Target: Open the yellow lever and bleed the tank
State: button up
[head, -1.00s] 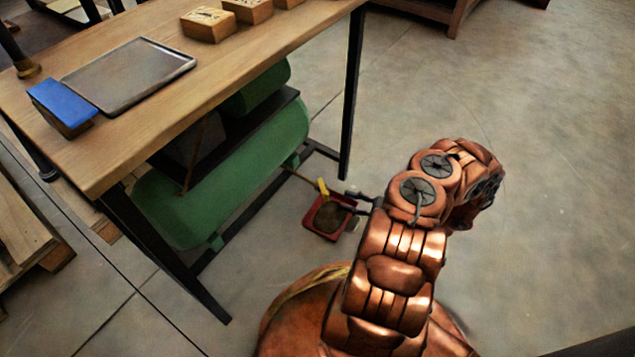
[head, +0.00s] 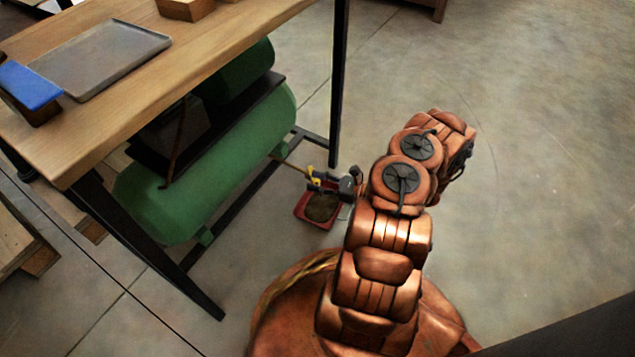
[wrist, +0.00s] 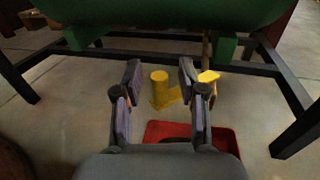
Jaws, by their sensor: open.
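The green tank (head: 240,140) lies under the workbench, and its underside spans the top of the wrist view (wrist: 165,12). A thin pipe runs from it to the yellow lever (head: 310,170), low and close to the floor. In the wrist view the lever's upright yellow end (wrist: 160,78) appears between my two fingers, with a gap on each side; a second yellow part shows right of the right finger. My gripper (head: 326,181) is open and empty, beside the lever in the head view. Its fingertips (wrist: 160,75) partly hide the pipe.
A red tray (head: 301,211) with dark contents sits on the floor below the lever; its rim shows in the wrist view (wrist: 158,127). The black bench legs (head: 338,90) and lower frame bars stand close by. The wooden benchtop (head: 190,60) is above; floor to the right is clear.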

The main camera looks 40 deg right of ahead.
jog(key=shift+c, duration=0.3)
grip_shut()
dwell(0.3)
